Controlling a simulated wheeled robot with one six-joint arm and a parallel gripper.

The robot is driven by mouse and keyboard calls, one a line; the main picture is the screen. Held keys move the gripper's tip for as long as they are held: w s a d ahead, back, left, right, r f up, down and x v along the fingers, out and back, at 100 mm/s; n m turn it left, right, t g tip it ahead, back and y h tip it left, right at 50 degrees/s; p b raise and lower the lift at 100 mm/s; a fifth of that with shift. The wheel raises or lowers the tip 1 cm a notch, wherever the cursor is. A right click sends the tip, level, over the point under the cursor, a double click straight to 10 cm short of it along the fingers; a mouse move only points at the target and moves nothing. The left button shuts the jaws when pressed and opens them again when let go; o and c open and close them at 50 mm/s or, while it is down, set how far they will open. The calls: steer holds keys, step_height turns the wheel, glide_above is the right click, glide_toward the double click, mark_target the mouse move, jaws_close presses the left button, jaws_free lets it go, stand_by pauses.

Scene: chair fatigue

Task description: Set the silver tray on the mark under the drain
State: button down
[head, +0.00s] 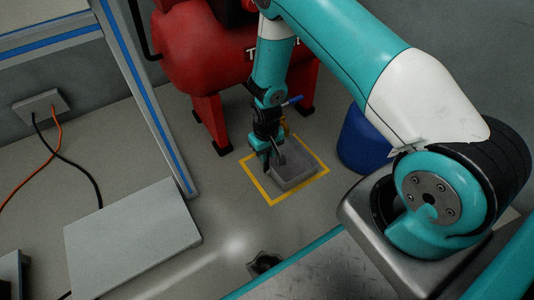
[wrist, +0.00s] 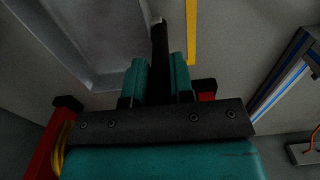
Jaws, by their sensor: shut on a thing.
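The silver tray (head: 293,180) is a shallow grey box within the yellow square mark (head: 265,194) on the floor, below the red compressor. I cannot tell whether its bottom touches the floor. My gripper (head: 270,157) points down at the tray's left side and is shut on it. In the wrist view the tray (wrist: 95,75) fills the upper left, and my gripper's teal fingers (wrist: 158,78) close on a dark upright piece at its edge. A yellow strip of the mark (wrist: 192,30) shows beside it. The drain is mostly hidden behind my arm; a small blue lever (head: 292,100) shows there.
The red compressor (head: 205,50) stands behind on red legs with dark feet. A blue bin (head: 362,140) is right of the mark. A blue-striped frame post (head: 150,100) stands at left. A grey panel (head: 130,240) and cables (head: 65,155) lie further left. Floor in front is mostly clear.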

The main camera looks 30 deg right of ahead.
steer(key=shift+f, duration=0.1)
steer(key=c, duration=1)
jaws_free()
step_height(320, 180, up, 12)
steer(key=p, duration=0.8)
steer(key=s+a+r+n+y, duration=0.1)
steer(key=s+a+r, duration=0.3)
steer(key=r, duration=0.8)
steer(key=s+a+r+n+y, duration=0.1)
steer(key=a+r+n+y, duration=0.1)
steer(key=a+r, duration=0.65)
steer(key=s+r+n, duration=0.1)
steer(key=s+r, duration=0.4)
steer(key=s, duration=0.1)
steer(key=s+r+n, duration=0.1)
steer(key=s+r, duration=0.4)
steer(key=s, duration=0.1)
steer(key=s+r+n+y, duration=0.1)
steer(key=s+r, duration=0.5)
steer(key=shift+a+n, duration=0.3)
